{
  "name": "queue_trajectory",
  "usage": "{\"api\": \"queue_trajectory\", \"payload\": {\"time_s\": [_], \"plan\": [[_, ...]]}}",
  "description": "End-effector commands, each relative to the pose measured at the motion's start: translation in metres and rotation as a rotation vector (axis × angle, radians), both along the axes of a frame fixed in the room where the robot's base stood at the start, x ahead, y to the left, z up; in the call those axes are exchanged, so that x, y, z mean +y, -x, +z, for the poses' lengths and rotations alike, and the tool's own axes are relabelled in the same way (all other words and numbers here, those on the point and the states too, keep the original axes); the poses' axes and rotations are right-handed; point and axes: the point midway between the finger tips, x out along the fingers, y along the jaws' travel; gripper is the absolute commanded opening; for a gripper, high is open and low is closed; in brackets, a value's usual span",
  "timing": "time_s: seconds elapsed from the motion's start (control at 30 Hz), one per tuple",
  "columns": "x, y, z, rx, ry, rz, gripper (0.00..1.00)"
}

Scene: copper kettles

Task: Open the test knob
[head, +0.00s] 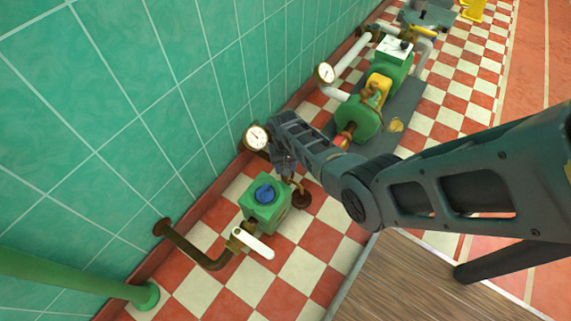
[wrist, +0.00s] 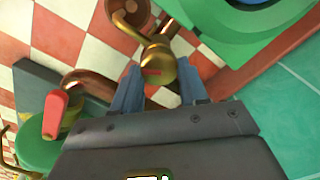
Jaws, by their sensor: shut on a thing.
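A rounded brass knob (wrist: 158,67) with a red mark is in the upper middle of the wrist view, on a brass fitting by a copper pipe. I take it to be the test knob. My gripper (wrist: 160,76) has one finger on each side of it and is shut on it. In the head view my gripper (head: 286,165) points down beside the green box (head: 262,210), below the round gauge (head: 256,138). The knob itself is hidden there behind the gripper and arm.
A blue knob (head: 265,193) tops the green box. A white lever (head: 254,243) is on the pipe in front. A green pump (head: 357,118) and a second gauge (head: 325,73) stand farther back. A tiled wall (head: 120,120) is close on the left. Checkered floor lies around.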

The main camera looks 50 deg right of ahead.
Motion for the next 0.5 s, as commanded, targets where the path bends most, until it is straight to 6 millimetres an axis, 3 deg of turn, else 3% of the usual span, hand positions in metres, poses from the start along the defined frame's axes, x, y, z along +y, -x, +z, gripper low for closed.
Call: {"api": "queue_trajectory", "payload": {"time_s": [0.5], "plan": [[0.0024, -0.0008, 0.0004, 0.001, -0.001, 0.490, 0.13]]}}
